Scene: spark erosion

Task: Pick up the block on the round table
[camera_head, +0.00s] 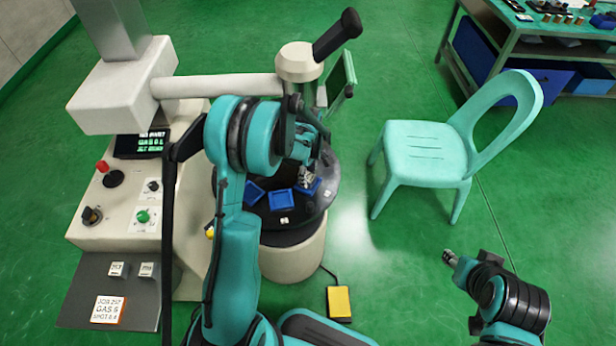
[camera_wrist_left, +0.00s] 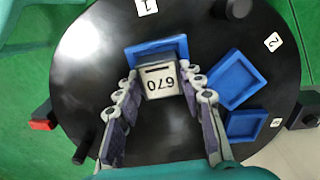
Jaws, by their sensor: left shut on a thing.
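The block (camera_wrist_left: 160,82) is pale, with a dark slot and black digits on top that show upside down in the left wrist view. It sits between the fingers of my left gripper (camera_wrist_left: 163,90), which is shut on it. The block overlaps a blue tray (camera_wrist_left: 143,52) on the dark round table (camera_wrist_left: 85,50); I cannot tell whether it is clear of the tray. In the head view my left gripper (camera_head: 307,172) is over the far right part of the round table (camera_head: 272,226), and my arm hides part of the table. My right gripper (camera_head: 449,257) is over the floor, away from the table.
Two more blue trays (camera_wrist_left: 236,78) (camera_wrist_left: 244,126) lie on the table. A machine head (camera_head: 299,62) overhangs it, and a control console (camera_head: 130,200) stands at the left. A mint chair (camera_head: 425,150) is at the right. A yellow pedal (camera_head: 339,302) is on the floor.

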